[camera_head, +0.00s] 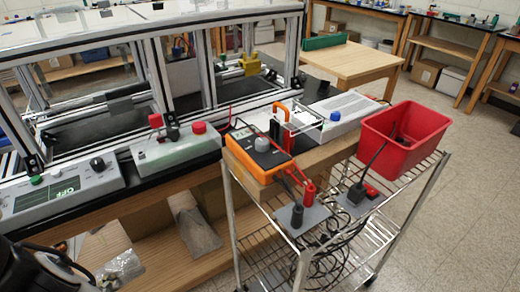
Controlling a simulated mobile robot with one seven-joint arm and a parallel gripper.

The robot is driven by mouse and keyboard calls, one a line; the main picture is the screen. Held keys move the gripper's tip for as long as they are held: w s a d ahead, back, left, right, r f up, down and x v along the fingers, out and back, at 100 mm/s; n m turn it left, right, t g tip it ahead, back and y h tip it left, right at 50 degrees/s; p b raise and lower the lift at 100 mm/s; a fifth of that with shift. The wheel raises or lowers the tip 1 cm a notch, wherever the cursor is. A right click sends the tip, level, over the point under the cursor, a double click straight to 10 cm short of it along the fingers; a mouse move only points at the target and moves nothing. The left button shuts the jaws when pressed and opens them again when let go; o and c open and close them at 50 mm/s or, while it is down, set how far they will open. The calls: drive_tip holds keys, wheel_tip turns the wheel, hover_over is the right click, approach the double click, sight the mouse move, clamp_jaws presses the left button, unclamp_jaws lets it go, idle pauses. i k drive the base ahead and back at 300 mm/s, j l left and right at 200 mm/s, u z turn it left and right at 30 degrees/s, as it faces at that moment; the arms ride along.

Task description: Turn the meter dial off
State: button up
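Red and black probe leads run from the meter's near end. My gripper is not in view. A dark rounded part at the bottom left corner looks like my arm, well left of the meter and apart from it.
A grey box with a green display and knob (97,163) and a box with red buttons (177,149) stand left of the meter. A red bin (402,140) sits at the cart's right. Probes and cables hang at the cart's front. The extrusion frame (200,63) stands behind.

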sight(262, 145)
drive_tip(key=i+u, duration=0.2)
drive_tip(key=u, duration=0.2)
drive_tip(key=i+u, duration=0.25)
drive_tip(key=u, duration=0.2)
